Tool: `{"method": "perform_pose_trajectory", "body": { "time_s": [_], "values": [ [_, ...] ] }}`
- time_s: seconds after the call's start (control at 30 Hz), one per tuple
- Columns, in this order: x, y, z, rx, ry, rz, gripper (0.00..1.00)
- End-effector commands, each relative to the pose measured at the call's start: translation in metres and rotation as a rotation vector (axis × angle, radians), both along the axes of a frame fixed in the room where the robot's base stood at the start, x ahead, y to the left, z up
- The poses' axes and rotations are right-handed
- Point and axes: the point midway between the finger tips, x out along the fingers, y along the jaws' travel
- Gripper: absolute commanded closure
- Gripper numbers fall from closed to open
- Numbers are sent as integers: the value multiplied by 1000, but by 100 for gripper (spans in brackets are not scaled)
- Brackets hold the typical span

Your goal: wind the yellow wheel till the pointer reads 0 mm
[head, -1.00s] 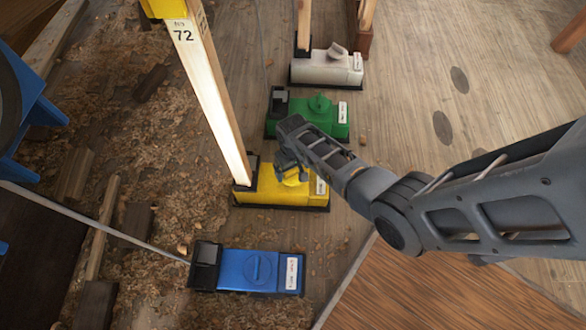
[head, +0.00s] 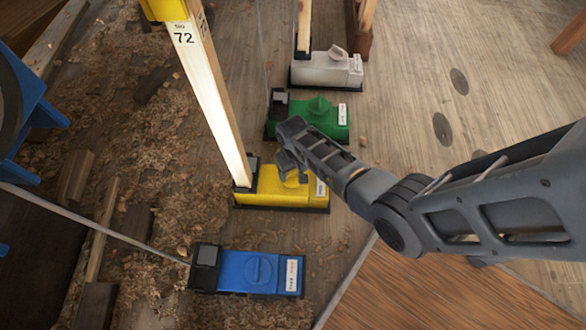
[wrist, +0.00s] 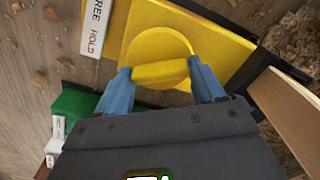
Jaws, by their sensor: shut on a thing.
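The yellow wheel (wrist: 158,42) is a round disc with a raised bar across it, on top of the yellow box (head: 255,190). In the wrist view, the two blue fingers of my gripper (wrist: 161,76) are shut on the ends of that bar. In the head view my gripper (head: 289,166) comes down over the wheel and hides much of it. A pale upright post (head: 208,85) marked 72 rises from the box's left end. I cannot make out a pointer or a millimetre scale in either view.
A green box (head: 330,112) and a white box (head: 335,70) stand behind the yellow one, and a blue box (head: 232,270) in front. Each has its own knob. A label (wrist: 95,25) on the yellow box reads FREE and HOLD. Wood shavings cover the floor at left.

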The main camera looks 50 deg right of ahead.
Motion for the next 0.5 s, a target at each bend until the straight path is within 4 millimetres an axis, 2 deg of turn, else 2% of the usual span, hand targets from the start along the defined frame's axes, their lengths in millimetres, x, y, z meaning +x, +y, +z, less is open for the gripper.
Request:
{"method": "perform_pose_trajectory", "body": {
  "time_s": [0.27, 0.5],
  "values": [
    [-1, 1, 1, 1, 2, -117, 62],
    [0, 1, 2, 0, 2, -321, 62]
  ]
}}
